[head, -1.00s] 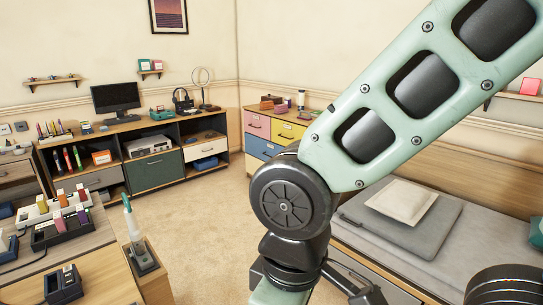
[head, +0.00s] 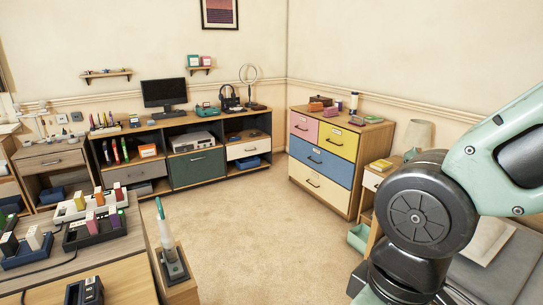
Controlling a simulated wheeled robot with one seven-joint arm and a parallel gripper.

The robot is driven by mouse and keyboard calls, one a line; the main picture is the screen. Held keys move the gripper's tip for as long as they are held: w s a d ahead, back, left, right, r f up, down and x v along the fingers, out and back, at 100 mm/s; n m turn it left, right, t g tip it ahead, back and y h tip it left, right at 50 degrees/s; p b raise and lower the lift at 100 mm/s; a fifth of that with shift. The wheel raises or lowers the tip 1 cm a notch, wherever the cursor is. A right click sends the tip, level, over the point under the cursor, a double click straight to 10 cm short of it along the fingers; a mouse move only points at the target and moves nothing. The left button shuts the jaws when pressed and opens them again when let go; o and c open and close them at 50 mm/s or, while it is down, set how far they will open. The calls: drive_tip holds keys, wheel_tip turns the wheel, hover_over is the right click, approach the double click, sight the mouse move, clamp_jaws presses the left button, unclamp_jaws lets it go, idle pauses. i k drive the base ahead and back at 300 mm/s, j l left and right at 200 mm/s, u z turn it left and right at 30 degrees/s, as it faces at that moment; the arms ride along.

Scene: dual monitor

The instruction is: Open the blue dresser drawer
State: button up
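The dresser (head: 347,200) stands in the far corner, right of the picture's middle, with a wooden top and side. Its blue drawer (head: 319,162) is the wide middle one and looks shut, with a dark handle (head: 314,160). Above it are a pink drawer (head: 304,128) and a yellow drawer (head: 336,140); below it is a cream drawer (head: 318,183). My arm fills the right edge of the head view, well in front of the dresser and apart from it. My gripper is outside the picture.
Carpet (head: 245,215) is clear between me and the dresser. A long cabinet (head: 198,167) lines the back wall. A nightstand with a lamp (head: 417,136) stands right of the dresser, with a green bin (head: 358,238) near it.

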sight(342, 171)
drive_tip(key=i, duration=4)
drive_tip(key=i+l+u, duration=0.15)
drive_tip(key=i, duration=1.15)
